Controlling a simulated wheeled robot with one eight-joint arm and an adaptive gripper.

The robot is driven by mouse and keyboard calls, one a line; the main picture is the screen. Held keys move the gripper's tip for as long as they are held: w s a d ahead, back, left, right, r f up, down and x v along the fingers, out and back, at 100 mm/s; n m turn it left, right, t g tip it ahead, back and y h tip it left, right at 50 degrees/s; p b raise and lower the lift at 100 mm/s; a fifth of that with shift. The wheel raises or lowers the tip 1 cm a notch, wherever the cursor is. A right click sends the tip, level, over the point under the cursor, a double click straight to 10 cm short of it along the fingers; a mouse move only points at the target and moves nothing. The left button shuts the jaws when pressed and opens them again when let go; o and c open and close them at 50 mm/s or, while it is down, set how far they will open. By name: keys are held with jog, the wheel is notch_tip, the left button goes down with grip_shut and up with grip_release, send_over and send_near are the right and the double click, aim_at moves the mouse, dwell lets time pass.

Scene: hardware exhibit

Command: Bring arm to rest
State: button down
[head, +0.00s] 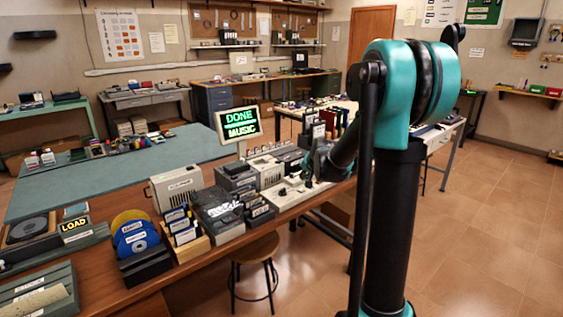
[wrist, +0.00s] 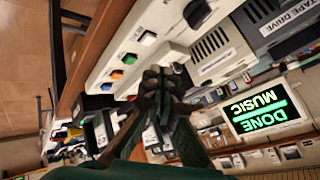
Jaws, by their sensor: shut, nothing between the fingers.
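My gripper (wrist: 165,78) is shut and empty in the wrist view, its two dark fingers together at the tips. Behind the tips is a pale panel with coloured buttons (wrist: 124,74); I cannot tell the gap between them. In the head view my teal and black arm stands at the right of centre. Its forearm reaches left over the wooden bench (head: 215,240), and the fingertips are hard to make out among the devices. A screen reading "DONE MUSIC" (head: 238,123) stands on the bench; it also shows tilted in the wrist view (wrist: 268,106).
A beige device (head: 177,187), card holders and blue discs (head: 135,238) crowd the bench. A box marked "TAPE DRIVE" (wrist: 285,22) is close in the wrist view. A stool (head: 255,250) stands below the bench edge. The tiled floor (head: 480,230) at right is open.

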jog(key=s+d+f+n+g, duration=0.1)
jog(key=s+f+n, duration=0.1)
jog(key=s, duration=1)
jog(key=s+d+f+n+g+h, duration=0.1)
jog(key=s+f, duration=0.4)
jog(key=s, duration=0.8)
jog(key=s+d+f+n+g, duration=0.1)
jog(key=s+f+n+g, duration=0.1)
jog(key=s, duration=1)
jog(key=shift+s+d+f+n+h, duration=0.2)
jog(key=shift+d+f+n+h, duration=0.1)
jog(key=shift+f+n, duration=0.3)
